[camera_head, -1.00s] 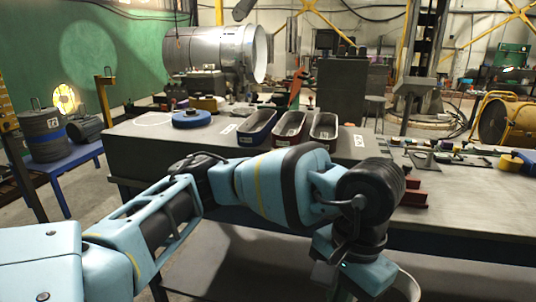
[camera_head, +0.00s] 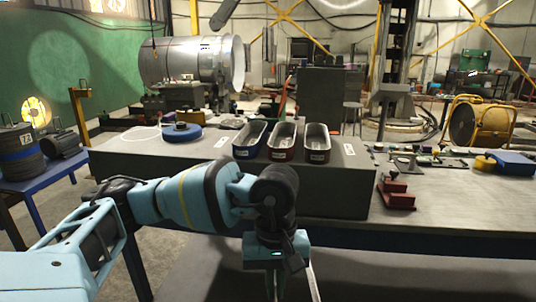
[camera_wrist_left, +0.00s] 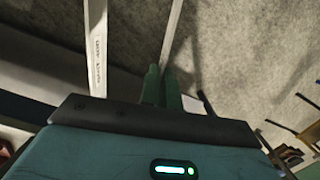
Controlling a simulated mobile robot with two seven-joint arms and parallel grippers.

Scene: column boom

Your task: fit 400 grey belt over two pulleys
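My left gripper (camera_head: 277,284) hangs in front of the bench, low in the head view, pointing down. In the left wrist view its green fingers (camera_wrist_left: 161,80) are close together on a pale grey belt (camera_wrist_left: 95,50) with small print. The belt's two strands run away from the fingers; in the head view a strand of the belt (camera_head: 313,282) hangs below the gripper. The rest of the loop is out of frame. I cannot tell two pulleys for certain; small fittings (camera_head: 405,163) stand on the right part of the bench. My right gripper is not in view.
A grey raised block (camera_head: 230,180) carries a blue disc (camera_head: 182,133), a thin white loop (camera_head: 140,133) and three labelled oval trays (camera_head: 283,142). Red stepped blocks (camera_head: 397,192) stand right of it. The bench top (camera_head: 460,205) is bare in front at right.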

